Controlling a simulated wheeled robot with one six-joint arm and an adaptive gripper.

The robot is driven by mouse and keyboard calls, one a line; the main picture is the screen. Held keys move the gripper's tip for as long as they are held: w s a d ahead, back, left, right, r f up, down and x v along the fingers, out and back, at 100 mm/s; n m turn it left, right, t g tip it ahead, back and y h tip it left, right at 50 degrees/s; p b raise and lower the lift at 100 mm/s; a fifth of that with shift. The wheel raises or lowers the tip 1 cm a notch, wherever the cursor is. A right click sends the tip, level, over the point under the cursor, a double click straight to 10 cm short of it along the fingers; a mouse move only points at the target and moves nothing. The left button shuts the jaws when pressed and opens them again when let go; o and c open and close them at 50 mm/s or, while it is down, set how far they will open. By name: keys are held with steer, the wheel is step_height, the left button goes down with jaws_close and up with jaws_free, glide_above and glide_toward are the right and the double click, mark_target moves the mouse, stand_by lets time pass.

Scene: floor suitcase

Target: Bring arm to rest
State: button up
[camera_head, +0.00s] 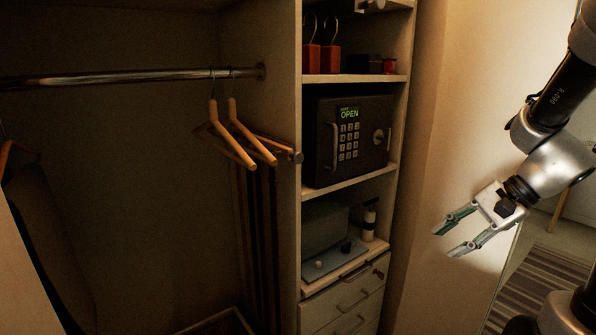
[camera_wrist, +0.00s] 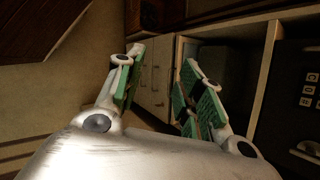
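My gripper (camera_head: 450,237) is at the right of the head view, in the air in front of the pale wall panel, right of the shelf column. Its two fingers with green pads are spread apart, with nothing between them. The wrist view also shows my gripper (camera_wrist: 163,80) open and empty, with drawers and shelves beyond it. My arm (camera_head: 560,95) comes down from the upper right corner with its elbow and wrist bent. The gripper touches nothing that I can see.
A black safe (camera_head: 348,140) reading OPEN sits on the middle shelf (camera_head: 350,180). Wooden hangers (camera_head: 235,135) hang from a metal rail (camera_head: 130,78) at the left. Drawers (camera_head: 345,305) are below the shelves. A striped rug (camera_head: 545,285) lies at the lower right.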

steer(key=s+d+r+n+g+h, duration=0.1)
steer(key=s+d+r+n+h, duration=0.15)
steer(key=s+n, duration=0.25)
steer(key=s+d+r+n+h, duration=0.1)
steer(key=s+d+n+h, duration=0.2)
steer(key=s+n+h, duration=0.15)
steer(key=r+n+t, duration=0.1)
steer(key=s+a+r+n+t, duration=0.1)
steer(key=r, duration=0.1)
steer(key=a+r+n, duration=0.1)
steer(key=r, duration=0.1)
steer(key=shift+s+r+t, duration=0.2)
steer(key=shift+s+t, duration=0.1)
steer(key=shift+t, duration=0.1)
